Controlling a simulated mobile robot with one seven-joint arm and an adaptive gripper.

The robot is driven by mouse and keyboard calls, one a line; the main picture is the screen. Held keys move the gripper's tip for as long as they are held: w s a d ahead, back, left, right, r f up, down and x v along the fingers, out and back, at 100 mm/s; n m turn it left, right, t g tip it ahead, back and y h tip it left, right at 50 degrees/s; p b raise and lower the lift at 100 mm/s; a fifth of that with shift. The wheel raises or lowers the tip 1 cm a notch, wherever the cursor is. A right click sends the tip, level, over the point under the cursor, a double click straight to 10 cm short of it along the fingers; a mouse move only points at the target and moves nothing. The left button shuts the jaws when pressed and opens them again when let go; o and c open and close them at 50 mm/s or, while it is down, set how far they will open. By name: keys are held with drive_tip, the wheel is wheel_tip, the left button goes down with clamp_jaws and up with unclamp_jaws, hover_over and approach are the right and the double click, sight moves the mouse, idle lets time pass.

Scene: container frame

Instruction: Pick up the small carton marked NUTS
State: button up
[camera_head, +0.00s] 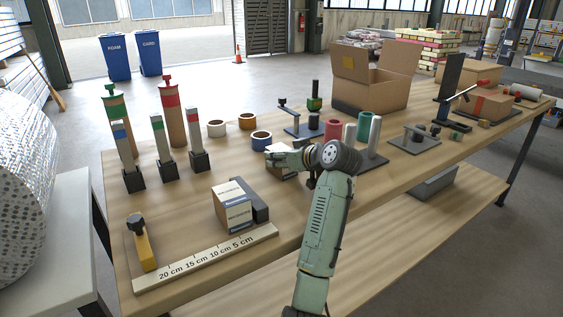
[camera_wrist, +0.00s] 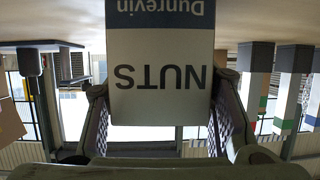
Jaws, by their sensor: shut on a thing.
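The small carton marked NUTS (camera_wrist: 160,76) fills the middle of the wrist view, upside down, with a white lower part and a dark blue band reading Dunrevin. My gripper (camera_wrist: 160,118) has one dark ribbed finger on each side of it and is shut on it. The hand hides most of the carton there. I cannot tell whether its base touches the table.
Another carton (camera_head: 232,208) stands against a dark block left of my arm, behind a printed ruler (camera_head: 205,259). Tape rolls (camera_head: 261,140) lie just behind my gripper. Dark-based fixtures (camera_head: 372,157) stand to its right. An open cardboard box (camera_head: 369,86) is farther back.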

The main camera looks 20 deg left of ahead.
drive_tip(key=c, duration=0.7)
drive_tip(key=shift+c, duration=0.2)
drive_tip(key=shift+r, duration=0.1)
